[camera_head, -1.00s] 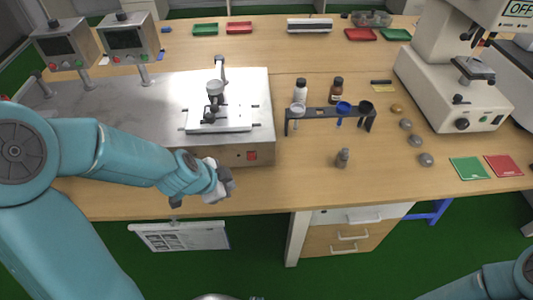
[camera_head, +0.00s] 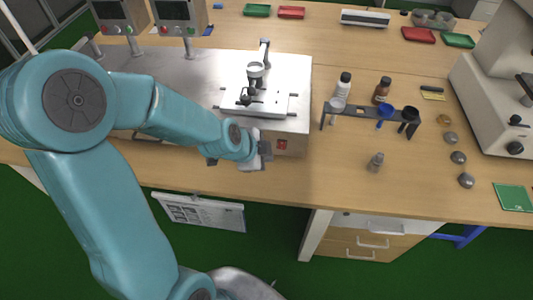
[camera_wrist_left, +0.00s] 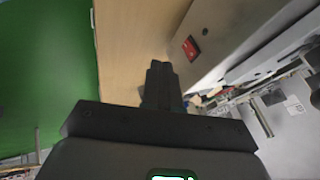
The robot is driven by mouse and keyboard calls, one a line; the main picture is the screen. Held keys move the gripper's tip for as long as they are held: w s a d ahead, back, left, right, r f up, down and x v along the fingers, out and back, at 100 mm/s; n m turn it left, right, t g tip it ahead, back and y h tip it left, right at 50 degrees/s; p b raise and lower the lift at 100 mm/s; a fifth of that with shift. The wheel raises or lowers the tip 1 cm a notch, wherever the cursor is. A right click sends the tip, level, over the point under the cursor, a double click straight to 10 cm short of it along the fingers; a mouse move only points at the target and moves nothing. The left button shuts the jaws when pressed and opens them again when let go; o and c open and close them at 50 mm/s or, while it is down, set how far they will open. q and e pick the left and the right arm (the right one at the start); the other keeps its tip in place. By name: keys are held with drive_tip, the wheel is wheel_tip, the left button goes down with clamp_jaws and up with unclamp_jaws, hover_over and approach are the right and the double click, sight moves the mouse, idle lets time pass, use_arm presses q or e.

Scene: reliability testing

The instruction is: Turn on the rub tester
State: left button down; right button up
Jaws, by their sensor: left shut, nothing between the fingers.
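The rub tester (camera_head: 300,75) is a silver metal bench machine on the left part of the wooden table. It has a white plate with a small weighted arm on top. A red switch (camera_head: 282,145) sits on its front face near the right end; it also shows in the left wrist view (camera_wrist_left: 191,48). My left gripper (camera_head: 266,150) is shut and empty, just in front of the machine's front face and a little left of the switch. In the left wrist view its closed fingers (camera_wrist_left: 161,72) are apart from the switch. My right gripper is not in view.
A white instrument (camera_head: 495,105) stands at the far right. A paper sheet (camera_head: 200,211) hangs at the table's front edge.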

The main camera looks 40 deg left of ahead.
sight(282, 145)
use_arm(q)
drive_tip(key=b+x, duration=0.2)
drive_tip(key=x, duration=0.4)
drive_tip(key=shift+f, duration=0.35)
drive_tip(key=w, duration=0.1)
drive_tip(key=w+a, duration=0.1)
drive_tip(key=w, duration=0.1)
drive_tip(key=shift+w+a+f, duration=0.1)
drive_tip(key=shift+a+f, duration=0.1)
drive_tip(key=shift+f, duration=0.05)
drive_tip(key=shift+w+a, duration=0.25)
drive_tip(key=shift+w, duration=0.15)
drive_tip(key=shift+f, duration=0.1)
drive_tip(key=shift+w+a+f+b, duration=0.15)
drive_tip(key=shift+f+b, duration=0.25)
drive_tip(key=shift+b, duration=0.65)
drive_tip(key=shift+r, duration=0.35)
drive_tip(key=shift+w, duration=0.1)
drive_tip(key=shift+r+p, duration=0.1)
drive_tip(key=shift+p, duration=0.25)
